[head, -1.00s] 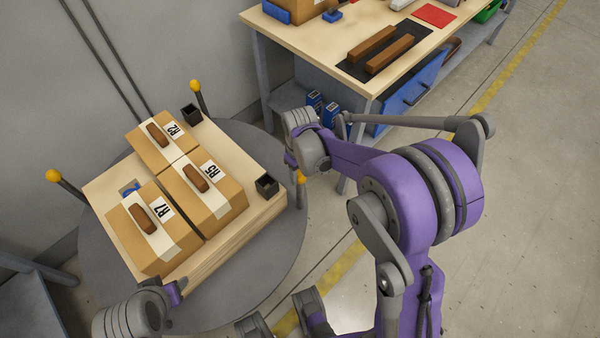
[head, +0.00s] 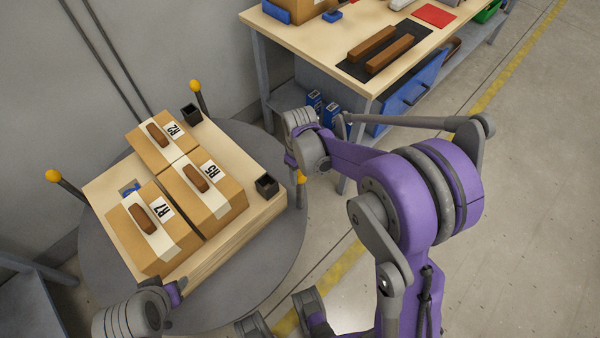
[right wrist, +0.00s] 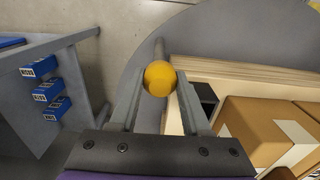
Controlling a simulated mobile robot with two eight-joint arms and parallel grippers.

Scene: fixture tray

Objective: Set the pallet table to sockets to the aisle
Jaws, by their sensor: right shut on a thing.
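The pallet table is a round grey disc (head: 110,265) bearing a wooden pallet (head: 240,226). Two black square sockets, one at the back (head: 191,113) and one at the right corner (head: 267,185), stand along the pallet's right-hand edge. Posts with yellow knobs rise at the disc's rim, at the back (head: 195,86) and at the left (head: 53,176). My right gripper (right wrist: 158,82) is shut on another yellow knob (right wrist: 160,78) at the disc's right rim; in the head view my wrist mostly hides it. My left gripper (head: 175,293) is near the disc's front edge, its fingers not clear.
Cartons R2 (head: 148,152), R5 (head: 225,204) and R7 (head: 135,250) stand on the pallet. A workbench (head: 290,36) with blue boxes (head: 331,113) below is close beyond my right arm. A wall is at the left. Open floor with a yellow line (head: 515,60) lies right.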

